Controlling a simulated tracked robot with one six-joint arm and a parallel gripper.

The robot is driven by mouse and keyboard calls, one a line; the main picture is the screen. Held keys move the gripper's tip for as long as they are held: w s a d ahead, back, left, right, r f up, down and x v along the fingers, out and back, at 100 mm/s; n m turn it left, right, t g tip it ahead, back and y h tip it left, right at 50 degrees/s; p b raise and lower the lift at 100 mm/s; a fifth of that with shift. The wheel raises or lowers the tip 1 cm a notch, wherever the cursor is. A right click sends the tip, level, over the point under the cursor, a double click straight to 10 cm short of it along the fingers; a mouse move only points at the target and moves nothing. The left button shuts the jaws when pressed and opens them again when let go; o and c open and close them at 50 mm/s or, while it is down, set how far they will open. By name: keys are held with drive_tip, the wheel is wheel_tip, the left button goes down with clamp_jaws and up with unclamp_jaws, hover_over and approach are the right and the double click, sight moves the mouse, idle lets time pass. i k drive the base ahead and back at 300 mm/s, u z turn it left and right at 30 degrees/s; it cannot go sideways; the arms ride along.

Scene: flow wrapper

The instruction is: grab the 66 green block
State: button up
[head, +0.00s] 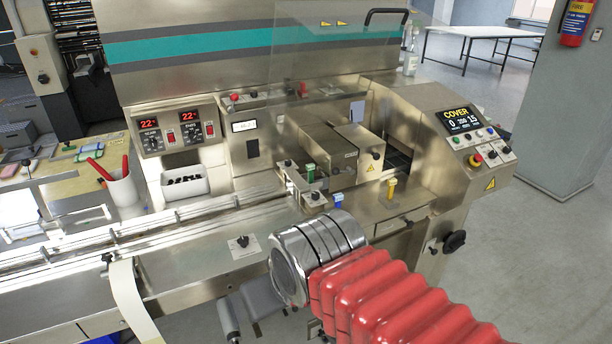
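A small green block (310,173) stands upright on the metal deck of the wrapping machine, near the middle of the head view. It is beside the steel housing and behind the clear guard. Any number on it is too small to read. A blue block (338,200) stands in front of it to the right, and a yellow block (391,190) stands farther right. My arm, with its red sleeve and silver joint, reaches in from the lower right, in front of and below the blocks. My gripper's fingers cannot be made out.
A steel box housing (357,147) stands right behind the blocks. The control panel (463,124) is at the right. A white bin (184,183) and a white cup with red-handled tools (122,187) are at the left. A long rail (150,229) runs along the deck.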

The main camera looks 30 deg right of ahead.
sight(310, 167)
drive_tip(key=i, duration=1.15)
drive_tip(key=u, duration=0.05)
